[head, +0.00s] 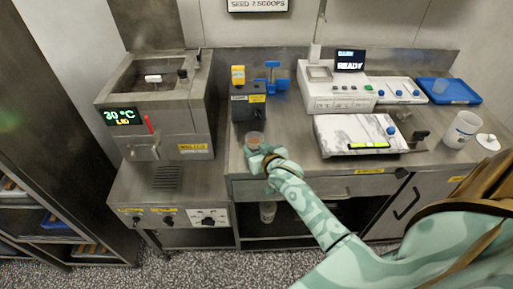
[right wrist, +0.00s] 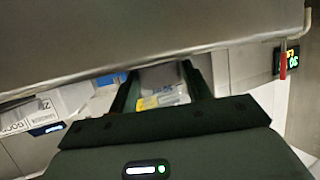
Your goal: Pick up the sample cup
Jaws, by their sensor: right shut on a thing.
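The sample cup (head: 254,138) is a small clear cup with brownish contents, near the front edge of the steel counter. My right gripper (head: 260,154) is shut on it, and the cup's rim shows above the fingers. The cup looks upright; whether its base touches the counter cannot be told. In the right wrist view, my right gripper (right wrist: 160,88) has its two dark fingers on either side of a pale, see-through shape, with a yellow label showing between them. My left gripper is not in view.
A dark box (head: 248,106) with a yellow top piece stands just behind the cup. The tempering machine (head: 155,105) is to the left. A white instrument (head: 335,92) and a marble slab (head: 345,132) are to the right. Another clear cup (head: 267,211) sits below the counter.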

